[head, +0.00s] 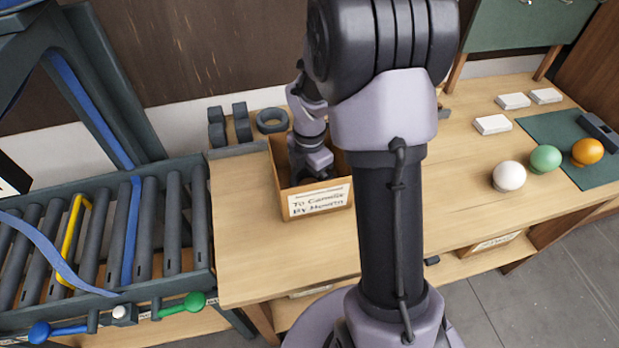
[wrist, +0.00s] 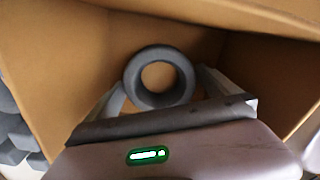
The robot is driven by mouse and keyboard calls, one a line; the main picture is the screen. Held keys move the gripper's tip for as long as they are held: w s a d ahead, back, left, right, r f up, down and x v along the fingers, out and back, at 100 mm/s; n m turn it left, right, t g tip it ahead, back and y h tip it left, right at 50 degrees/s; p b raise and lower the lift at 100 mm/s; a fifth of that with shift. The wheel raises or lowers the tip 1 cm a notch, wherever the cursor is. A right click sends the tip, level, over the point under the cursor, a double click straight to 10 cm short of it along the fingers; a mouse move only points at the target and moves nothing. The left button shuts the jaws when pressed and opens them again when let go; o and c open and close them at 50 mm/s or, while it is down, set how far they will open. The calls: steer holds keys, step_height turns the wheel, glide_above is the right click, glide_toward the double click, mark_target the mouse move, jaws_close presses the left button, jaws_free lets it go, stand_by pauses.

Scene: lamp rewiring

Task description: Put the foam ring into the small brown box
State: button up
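The small brown box (head: 280,192) stands on the wooden bench, open at the top, with a handwritten label on its front. My gripper (head: 312,172) is pointed down inside the box; its fingertips are hidden by the wall in the head view. In the wrist view a dark grey foam ring (wrist: 131,78) sits between the two fingers of my gripper (wrist: 161,82). The fingers meet its left and right sides. The brown box walls (wrist: 60,60) surround it. Whether the ring touches the box floor is unclear.
A similar dark ring (head: 271,121) and grey blocks (head: 241,124) stand behind the box at left. A roller conveyor (head: 150,230) is at left. White, green (head: 545,158) and orange balls and white blocks (head: 492,124) are at right. The bench right of my arm is partly clear.

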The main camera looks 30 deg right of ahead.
step_height(320, 180, up, 17)
steer(key=s+a+m+t+p, duration=0.1)
steer(key=a+m+p, duration=0.2)
steer(key=p, duration=0.3)
steer(key=s+a+r+m+t+y, duration=0.1)
steer(key=s+a+r+m+t, duration=0.1)
steer(key=s+a+r+m, duration=0.2)
steer(key=s+a+r+m+t+y, duration=0.1)
steer(key=s+a+r+m+t, duration=0.1)
steer(key=s+a+r+m, duration=0.3)
steer(key=s+a+m, duration=0.4)
steer(key=s+m, duration=0.3)
steer(key=m, duration=0.4)
steer(key=shift+r+m+t+b, duration=0.2)
steer(key=shift+m+t+b, duration=0.1)
steer(key=shift+t, duration=0.1)
